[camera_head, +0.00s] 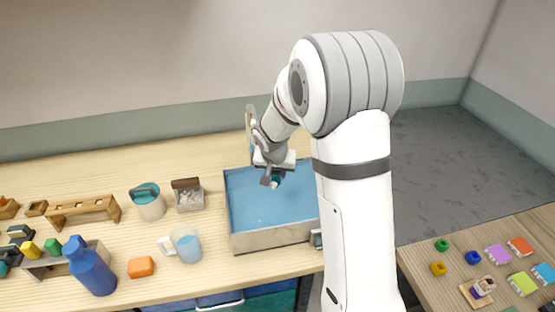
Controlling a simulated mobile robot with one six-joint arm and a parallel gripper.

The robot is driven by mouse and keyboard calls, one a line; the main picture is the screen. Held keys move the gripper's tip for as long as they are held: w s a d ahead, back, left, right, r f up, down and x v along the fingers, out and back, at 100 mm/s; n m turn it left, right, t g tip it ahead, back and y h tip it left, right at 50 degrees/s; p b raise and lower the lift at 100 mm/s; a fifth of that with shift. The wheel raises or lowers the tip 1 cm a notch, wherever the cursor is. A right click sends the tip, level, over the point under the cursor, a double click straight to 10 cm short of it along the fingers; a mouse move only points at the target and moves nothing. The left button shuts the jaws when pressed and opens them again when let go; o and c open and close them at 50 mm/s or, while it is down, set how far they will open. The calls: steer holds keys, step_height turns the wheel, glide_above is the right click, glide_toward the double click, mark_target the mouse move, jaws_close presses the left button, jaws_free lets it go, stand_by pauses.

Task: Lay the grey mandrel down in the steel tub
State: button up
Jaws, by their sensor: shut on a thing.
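The steel tub (272,237) stands on the wooden counter in the middle of the view, with a blue inside floor. My gripper (272,183) points down over the back part of the tub. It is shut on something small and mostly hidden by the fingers. A little pale grey shows at the fingertips; I take it for the grey mandrel (276,183), but its length and tilt cannot be made out. I cannot tell whether it touches the tub floor. My arm hides the tub's right side.
Left of the tub stand a glass mug (186,245), a brush-topped box (189,196) and a lidded pot (149,203). A blue bottle (91,268) and an orange block (141,267) are nearer the front.

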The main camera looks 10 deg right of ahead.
steer(key=shift+w+f, duration=0.1)
steer(key=shift+w, duration=0.05)
steer(key=shift+f+b, duration=0.55)
steer(key=shift+f, duration=0.2)
step_height(320, 180, down, 11)
steer(key=b, duration=1.1)
steer(key=shift+f, duration=0.2)
steer(key=o, duration=1.1)
steer(key=shift+c, duration=0.2)
steer(key=shift+r, duration=0.1)
